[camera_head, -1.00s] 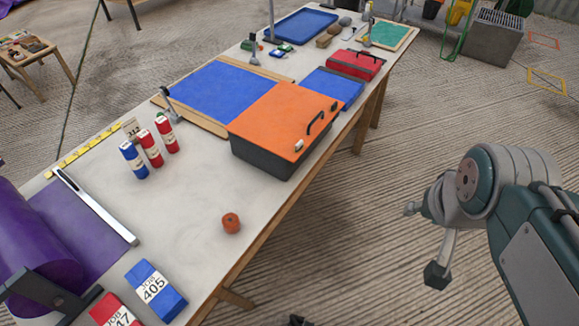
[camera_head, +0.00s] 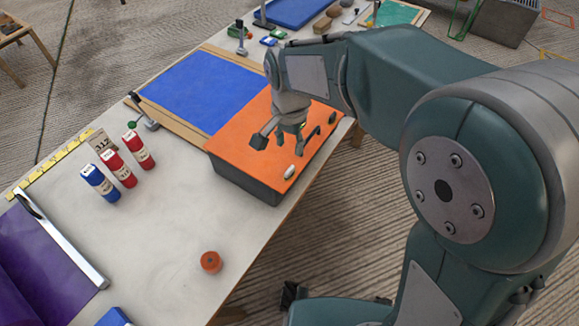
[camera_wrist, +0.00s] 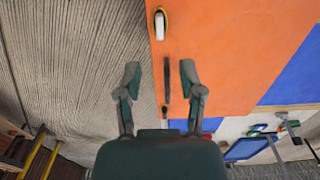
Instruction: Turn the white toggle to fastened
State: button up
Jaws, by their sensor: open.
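The white toggle (camera_head: 289,172) sits near the front right edge of the orange lid (camera_head: 245,140) of a dark box. In the wrist view the toggle (camera_wrist: 159,25) is a white oval on a dark and yellowish base, its long side running up and down the picture. My gripper (camera_head: 279,141) is open and empty above the lid, apart from the toggle. In the wrist view my gripper (camera_wrist: 160,72) has its fingers spread, with the toggle beyond the fingertips. A black handle (camera_wrist: 166,82) shows between the fingers; my gripper partly hides it in the head view.
Red and blue bottles (camera_head: 120,167), an orange roll (camera_head: 210,262) and purple material (camera_head: 35,265) are on the table (camera_head: 150,235). The table edge runs close beside the box. The tabletop before the box is mostly clear.

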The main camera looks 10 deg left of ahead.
aim_at(289, 169)
notch_tip(289, 169, down, 10)
jog(key=shift+r, duration=0.15)
jog(key=shift+c, duration=0.3)
grip_shut()
